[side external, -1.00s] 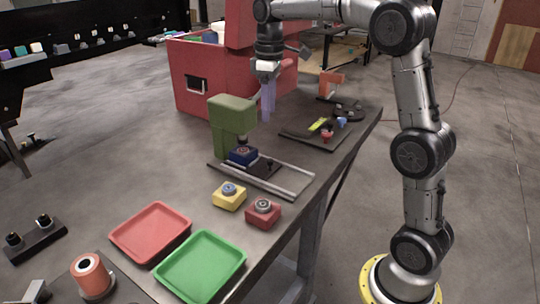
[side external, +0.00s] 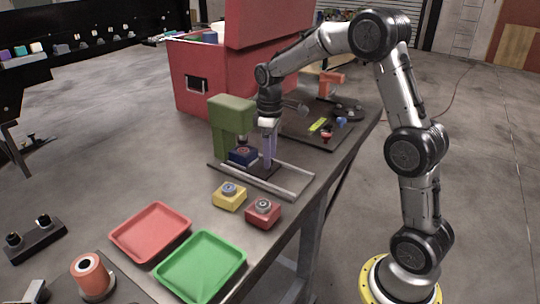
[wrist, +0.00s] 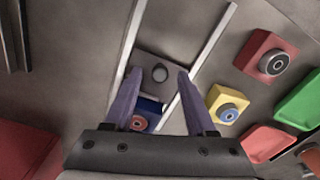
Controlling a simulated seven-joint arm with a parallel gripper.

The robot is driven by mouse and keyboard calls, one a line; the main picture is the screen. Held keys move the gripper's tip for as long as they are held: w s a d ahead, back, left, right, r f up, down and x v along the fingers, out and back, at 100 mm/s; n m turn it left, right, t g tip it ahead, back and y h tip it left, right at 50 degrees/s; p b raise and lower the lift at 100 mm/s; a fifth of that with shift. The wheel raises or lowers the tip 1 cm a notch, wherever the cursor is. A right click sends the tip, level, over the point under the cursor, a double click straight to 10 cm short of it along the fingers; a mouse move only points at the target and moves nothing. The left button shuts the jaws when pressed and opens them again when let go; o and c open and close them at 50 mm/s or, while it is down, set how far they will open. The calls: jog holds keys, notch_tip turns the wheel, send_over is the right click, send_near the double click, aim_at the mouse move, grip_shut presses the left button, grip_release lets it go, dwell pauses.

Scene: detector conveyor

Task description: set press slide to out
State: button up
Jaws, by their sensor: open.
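The press is a green C-shaped frame (side external: 228,112) on the bench, with its head over a blue block (side external: 243,160). The block sits on the dark press slide (side external: 262,174), between two pale rails. My gripper (side external: 270,166) is low over the slide's front part, pointing down.
A yellow block (side external: 229,197) and a red block (side external: 263,213) stand just in front of the rails (side external: 290,190). A red tray (side external: 150,232) and a green tray (side external: 201,267) lie nearer. A red case (side external: 192,75) stands behind the press.

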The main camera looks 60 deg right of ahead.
jog(key=shift+f, duration=0.35)
grip_shut()
jog(key=shift+r, duration=0.1)
dwell(1.1)
